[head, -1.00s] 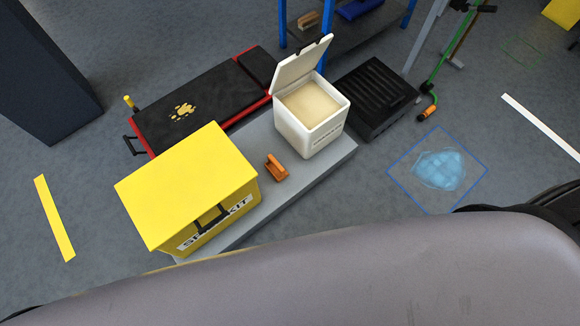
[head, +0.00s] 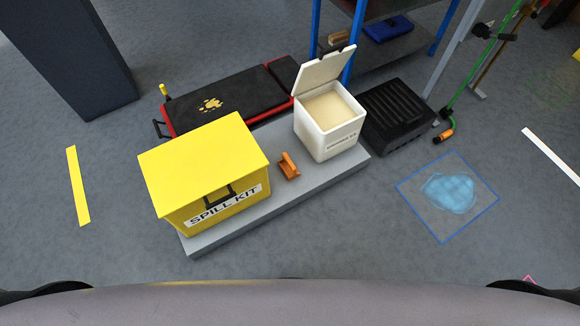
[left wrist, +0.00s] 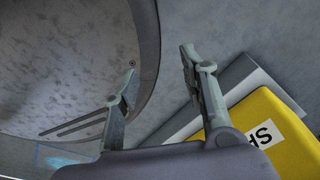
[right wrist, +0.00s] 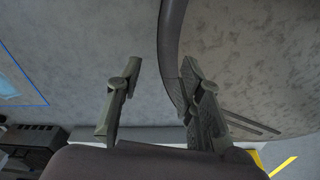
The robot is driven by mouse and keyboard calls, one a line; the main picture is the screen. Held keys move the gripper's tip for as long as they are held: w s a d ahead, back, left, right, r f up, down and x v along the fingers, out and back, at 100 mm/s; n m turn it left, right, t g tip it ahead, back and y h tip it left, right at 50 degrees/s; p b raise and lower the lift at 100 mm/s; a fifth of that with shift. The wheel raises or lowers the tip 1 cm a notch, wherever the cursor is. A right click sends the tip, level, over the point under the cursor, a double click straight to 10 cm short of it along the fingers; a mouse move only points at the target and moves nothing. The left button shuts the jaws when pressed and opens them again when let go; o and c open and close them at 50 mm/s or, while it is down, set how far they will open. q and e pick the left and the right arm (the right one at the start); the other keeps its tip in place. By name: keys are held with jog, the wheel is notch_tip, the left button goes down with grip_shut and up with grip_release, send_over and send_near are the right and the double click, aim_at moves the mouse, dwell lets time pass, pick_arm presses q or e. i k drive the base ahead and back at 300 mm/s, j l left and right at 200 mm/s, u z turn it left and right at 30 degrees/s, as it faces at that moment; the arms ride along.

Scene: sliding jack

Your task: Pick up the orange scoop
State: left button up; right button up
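The orange scoop (head: 289,166) lies on a low grey platform (head: 345,172) in the head view, between the yellow spill kit box (head: 205,165) and the open white bin (head: 330,130) of granules. Neither gripper shows in the head view. My left gripper (left wrist: 158,72) is open and empty in the left wrist view, with the yellow box beside it at the lower right. My right gripper (right wrist: 160,75) is open and empty in the right wrist view, over bare floor beside my base. The scoop does not show in either wrist view.
A black creeper (head: 225,103) with a red edge lies behind the platform. A black ridged case (head: 398,115) stands right of the bin. A blue puddle (head: 447,193) lies on the floor at right inside a blue outline. Blue-legged shelving (head: 392,50) stands behind.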

aim_at(289, 165)
jog(key=z, duration=4.6)
jog(key=u, duration=4.6)
jog(key=i+l+u, duration=0.35)
jog(key=i+l, duration=0.15)
jog(key=l, duration=0.2)
jog(key=i+l+u, duration=0.2)
jog(key=l, duration=0.2)
jog(key=i+l+u, duration=0.15)
jog(key=l, duration=0.25)
